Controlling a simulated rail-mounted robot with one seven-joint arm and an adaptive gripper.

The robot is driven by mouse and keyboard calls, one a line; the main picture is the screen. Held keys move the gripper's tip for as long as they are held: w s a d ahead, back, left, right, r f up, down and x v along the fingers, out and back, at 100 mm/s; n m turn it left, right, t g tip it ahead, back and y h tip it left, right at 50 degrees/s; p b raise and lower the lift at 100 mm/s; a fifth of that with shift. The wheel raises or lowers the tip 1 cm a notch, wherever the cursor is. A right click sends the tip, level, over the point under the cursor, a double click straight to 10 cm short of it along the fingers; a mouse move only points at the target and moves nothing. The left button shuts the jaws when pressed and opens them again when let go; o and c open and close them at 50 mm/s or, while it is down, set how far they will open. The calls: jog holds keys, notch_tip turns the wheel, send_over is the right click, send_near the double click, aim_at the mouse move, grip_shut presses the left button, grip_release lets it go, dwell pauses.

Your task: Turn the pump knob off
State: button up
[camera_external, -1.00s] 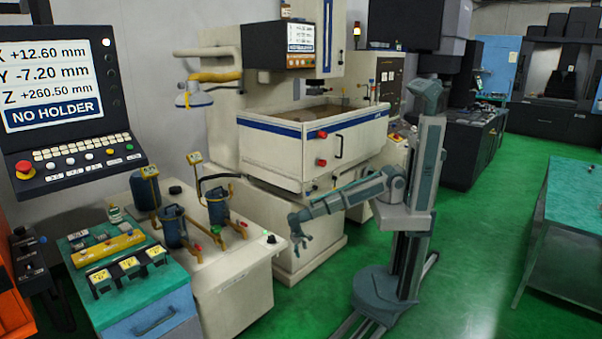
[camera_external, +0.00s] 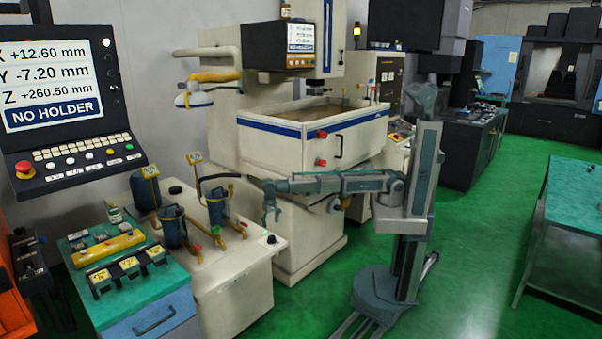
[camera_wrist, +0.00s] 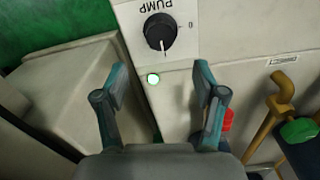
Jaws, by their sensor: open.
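The pump knob (camera_wrist: 160,32) is black and round, on a pale panel with an upside-down "PUMP" label, at the top of the wrist view. Its white pointer line points down in that picture, and a mark is printed to its right. A lit green lamp (camera_wrist: 153,79) sits just below it. In the external view the knob (camera_external: 271,239) is small, at the right corner of the cream tank unit (camera_external: 235,285). My gripper (camera_wrist: 160,72) is open and empty, its fingers apart below the knob in the wrist view. In the external view my gripper (camera_external: 270,213) hangs above the knob, apparently apart from it.
A yellow pipe (camera_wrist: 265,135) with a green handle (camera_wrist: 299,130) and a red part (camera_wrist: 228,121) stand right of my fingers. Blue filter canisters (camera_external: 172,228) stand on the unit. The erosion machine (camera_external: 300,150) is behind.

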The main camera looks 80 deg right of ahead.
aim_at(271, 236)
notch_tip(271, 236, down, 10)
jog(key=shift+r+p, duration=0.1)
jog(key=shift+p, duration=0.7)
jog(key=c, duration=1.1)
